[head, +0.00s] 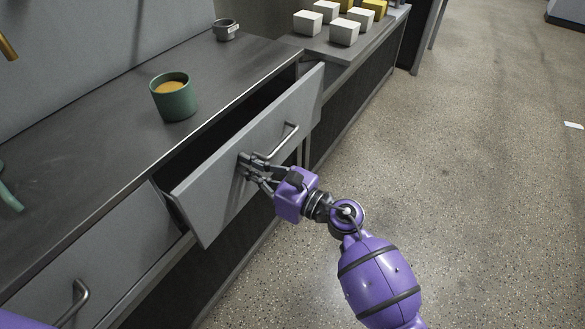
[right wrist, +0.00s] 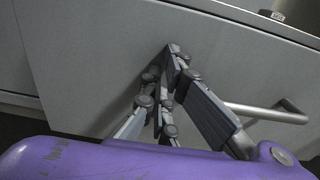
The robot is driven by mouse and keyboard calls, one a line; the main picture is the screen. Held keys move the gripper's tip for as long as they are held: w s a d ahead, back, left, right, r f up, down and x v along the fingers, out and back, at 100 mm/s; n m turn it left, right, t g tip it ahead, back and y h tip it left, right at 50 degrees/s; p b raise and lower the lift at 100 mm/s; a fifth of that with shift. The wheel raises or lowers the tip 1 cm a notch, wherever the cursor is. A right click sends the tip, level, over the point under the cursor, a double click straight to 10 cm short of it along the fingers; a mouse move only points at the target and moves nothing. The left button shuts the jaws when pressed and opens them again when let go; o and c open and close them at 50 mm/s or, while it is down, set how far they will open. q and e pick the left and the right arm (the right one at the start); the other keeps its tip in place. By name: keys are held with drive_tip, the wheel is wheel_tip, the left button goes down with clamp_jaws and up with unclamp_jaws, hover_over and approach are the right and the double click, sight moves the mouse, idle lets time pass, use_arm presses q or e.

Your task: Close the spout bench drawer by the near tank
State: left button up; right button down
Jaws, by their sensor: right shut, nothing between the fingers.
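The open drawer (head: 215,183) has a grey front and stands pulled out from the bench (head: 105,135), with a dark gap behind its front. Its bar handle (head: 289,140) shows on the front, and also in the right wrist view (right wrist: 265,113). My right gripper (head: 246,163) is shut and empty, its fingertips at the drawer front, left of the handle. In the right wrist view the shut fingertips (right wrist: 172,60) are against or very close to the grey front (right wrist: 90,60); I cannot tell if they touch. My left gripper is not in view.
A green cup with orange-brown contents (head: 174,98) stands on the bench top above the drawer. A small grey metal piece (head: 226,30) is farther back. White blocks (head: 326,11) and yellow blocks (head: 374,8) sit on the far surface. A second drawer (head: 110,250) at lower left is shut.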

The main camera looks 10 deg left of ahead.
drive_tip(key=b+x, duration=0.2)
drive_tip(key=x, duration=0.6)
idle(0.4)
